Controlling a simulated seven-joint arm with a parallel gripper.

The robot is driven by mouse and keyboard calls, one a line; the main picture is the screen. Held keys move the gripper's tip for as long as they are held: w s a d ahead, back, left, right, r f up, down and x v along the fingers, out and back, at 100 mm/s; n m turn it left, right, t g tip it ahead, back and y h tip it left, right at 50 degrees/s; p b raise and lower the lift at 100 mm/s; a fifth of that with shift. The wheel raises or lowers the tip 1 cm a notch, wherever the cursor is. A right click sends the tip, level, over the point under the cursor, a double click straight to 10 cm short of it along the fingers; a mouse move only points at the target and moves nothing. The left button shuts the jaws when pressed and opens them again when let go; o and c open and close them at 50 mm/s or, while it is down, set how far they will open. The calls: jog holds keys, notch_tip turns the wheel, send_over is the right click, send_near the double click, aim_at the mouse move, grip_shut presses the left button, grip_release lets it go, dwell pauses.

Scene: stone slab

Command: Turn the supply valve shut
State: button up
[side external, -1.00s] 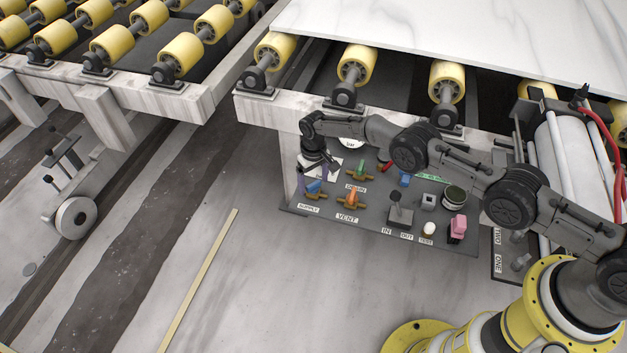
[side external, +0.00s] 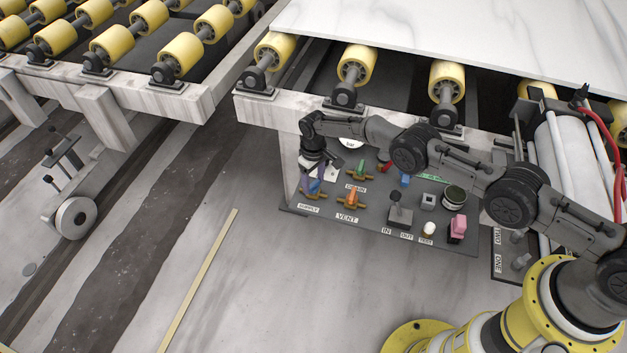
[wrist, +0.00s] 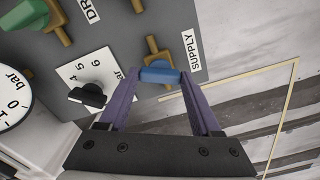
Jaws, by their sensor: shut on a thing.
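The supply valve has a blue handle (wrist: 160,75) on a brass pipe, beside the SUPPLY label (wrist: 190,50). In the wrist view the handle lies roughly crosswise to its pipe. My gripper (wrist: 161,71) has its two purple fingers at the two ends of the blue handle and is shut on it. In the side view my gripper (side external: 312,182) reaches down to the panel's left end, and its fingers partly cover the blue handle.
A pressure gauge (wrist: 12,100) and a black knob (wrist: 88,95) are left of my fingers.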

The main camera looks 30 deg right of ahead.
aim_at(314, 183)
jog(key=n, duration=0.4)
jog(key=shift+n, duration=0.4)
dwell(0.4)
jog(key=o, duration=1.4)
jog(key=shift+r, duration=0.1)
notch_tip(314, 183, up, 14)
jog(key=shift+f, duration=0.2)
